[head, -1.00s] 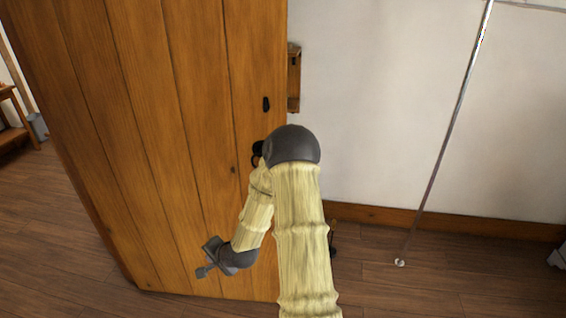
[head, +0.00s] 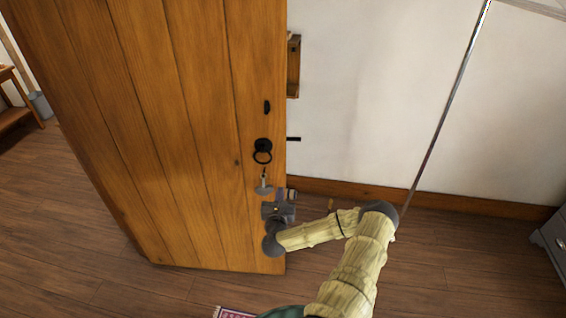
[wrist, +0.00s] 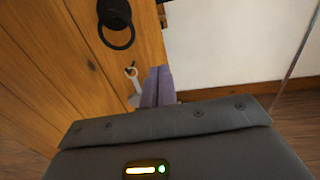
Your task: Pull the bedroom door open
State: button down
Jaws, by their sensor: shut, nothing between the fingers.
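The bedroom door (head: 190,130) is made of upright wooden planks and fills the left half of the head view. Floor shows on both sides of it. A black ring handle (head: 262,152) hangs near its right edge and also shows in the wrist view (wrist: 115,22). A key with a pale tag (head: 264,184) hangs below the ring. My gripper (head: 291,194) is below and right of the ring, by the door's right edge. Its purple-grey fingers (wrist: 157,87) are together and empty, apart from the ring. The key looks close to the fingers; contact is unclear.
A dark latch bar (head: 293,139) sticks out past the door's edge. A white wall (head: 380,90) stands behind, with a thin slanting rod (head: 445,95) in front of it. A grey cabinet (head: 552,240) is at the right, a patterned rug (head: 232,313) at the bottom. Wooden floor lies left.

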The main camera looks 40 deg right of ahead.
jog(key=shift+w, duration=0.1)
jog(key=p, duration=0.5)
send_near(284, 161)
jog(key=x, duration=0.4)
jog(key=shift+w+d+r, duration=0.15)
jog(key=shift+w+d, duration=0.1)
jog(key=shift+w, duration=0.05)
jog(key=shift+w+d+p, duration=0.35)
jog(key=shift+w+d, duration=0.15)
jog(key=shift+w+f, duration=0.1)
jog(key=shift+f, duration=0.1)
